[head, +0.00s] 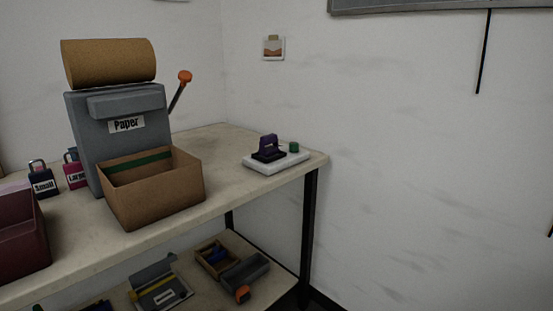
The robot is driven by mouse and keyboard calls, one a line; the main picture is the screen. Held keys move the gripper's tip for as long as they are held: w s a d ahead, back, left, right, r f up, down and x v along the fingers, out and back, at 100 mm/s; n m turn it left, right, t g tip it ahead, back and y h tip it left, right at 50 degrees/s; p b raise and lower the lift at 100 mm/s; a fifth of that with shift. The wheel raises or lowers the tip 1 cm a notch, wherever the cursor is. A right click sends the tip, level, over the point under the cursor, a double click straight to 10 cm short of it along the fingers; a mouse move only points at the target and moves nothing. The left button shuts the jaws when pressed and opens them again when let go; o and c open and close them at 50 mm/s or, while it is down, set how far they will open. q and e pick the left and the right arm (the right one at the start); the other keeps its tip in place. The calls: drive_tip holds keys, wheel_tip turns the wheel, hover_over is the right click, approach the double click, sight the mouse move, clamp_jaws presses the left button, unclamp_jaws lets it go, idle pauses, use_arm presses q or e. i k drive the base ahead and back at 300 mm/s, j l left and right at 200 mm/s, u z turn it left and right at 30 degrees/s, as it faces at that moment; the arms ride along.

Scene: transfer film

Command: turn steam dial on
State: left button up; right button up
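No dial marked as steam is readable in the head view. A small green round knob or button (294,147) sits on a white base plate (262,163) at the right end of the table. A dark purple device (268,148) stands on the same plate, left of the green part. I cannot tell whether the green part is the steam dial or how it is set. Neither of my grippers is in view.
The table (225,160) holds a grey "Paper" machine (120,135) with a brown roll (108,63) and orange-tipped lever (184,77), a cardboard box (160,195) and a dark red bin (20,235). The lower shelf (215,298) holds small trays. Floor space right of the table looks clear.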

sight(293, 147)
drive_tip(key=i+l+u, duration=0.25)
drive_tip(key=i, duration=0.2)
drive_tip(key=i+l+u, duration=0.2)
drive_tip(key=i, duration=0.25)
drive_tip(key=j, duration=0.05)
